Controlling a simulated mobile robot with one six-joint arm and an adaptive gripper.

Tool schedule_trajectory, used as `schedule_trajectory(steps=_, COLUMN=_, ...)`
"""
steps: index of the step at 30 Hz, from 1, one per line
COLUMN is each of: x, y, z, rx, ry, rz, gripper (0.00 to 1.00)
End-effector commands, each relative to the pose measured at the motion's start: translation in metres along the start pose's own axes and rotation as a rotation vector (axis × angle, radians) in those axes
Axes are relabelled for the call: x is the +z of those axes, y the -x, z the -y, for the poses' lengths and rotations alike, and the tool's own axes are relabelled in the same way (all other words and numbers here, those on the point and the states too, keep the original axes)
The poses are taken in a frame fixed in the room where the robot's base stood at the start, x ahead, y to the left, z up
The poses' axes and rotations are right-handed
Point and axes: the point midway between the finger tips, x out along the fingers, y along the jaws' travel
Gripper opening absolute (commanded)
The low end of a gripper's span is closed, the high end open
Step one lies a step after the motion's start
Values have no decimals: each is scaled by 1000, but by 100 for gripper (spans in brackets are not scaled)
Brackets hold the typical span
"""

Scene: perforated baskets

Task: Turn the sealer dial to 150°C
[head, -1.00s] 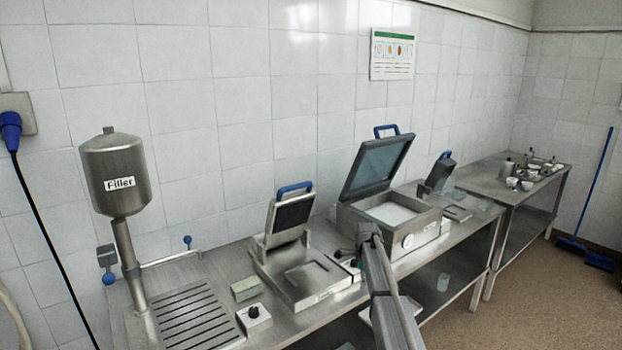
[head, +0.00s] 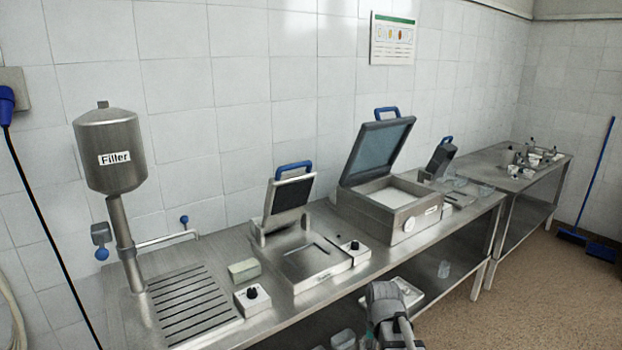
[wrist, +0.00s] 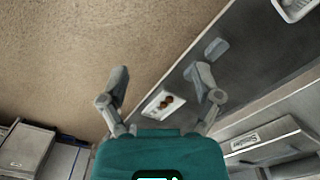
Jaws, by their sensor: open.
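The sealer (head: 300,262) stands on the steel bench in the head view, its hinged lid raised by a blue handle. A small white control box with a black dial (head: 354,246) sits at its right side. The dial's setting is too small to read. A front plate with a label (wrist: 245,141), apparently the sealer's, shows at the right of the wrist view. My gripper (wrist: 162,84) is open and empty in the wrist view, its two fingers apart, over the floor and bench edge. In the head view my arm is low in front of the bench; its fingertips cannot be made out.
Another dial box (head: 252,299) stands by the filler (head: 110,150), near a grey-green block (head: 244,270). A larger open-lidded machine (head: 400,215) stands right of the sealer. A tray (wrist: 164,103) with dark items shows between my fingers. The lower shelf holds containers.

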Motion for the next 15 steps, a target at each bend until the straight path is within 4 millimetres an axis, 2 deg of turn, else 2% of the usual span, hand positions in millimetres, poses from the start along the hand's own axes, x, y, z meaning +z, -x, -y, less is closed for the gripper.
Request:
schedule_trajectory(steps=1, x=22, y=-7, z=-7, rx=0, ry=59, rz=0, gripper=82)
schedule_trajectory(steps=6, x=55, y=-14, z=-17, rx=0, ry=234, rz=0, gripper=82)
schedule_trajectory(steps=9, x=64, y=-15, z=-20, rx=0, ry=293, rz=0, gripper=82)
schedule_trajectory(steps=15, x=67, y=-16, z=-22, rx=0, ry=327, rz=0, gripper=82)
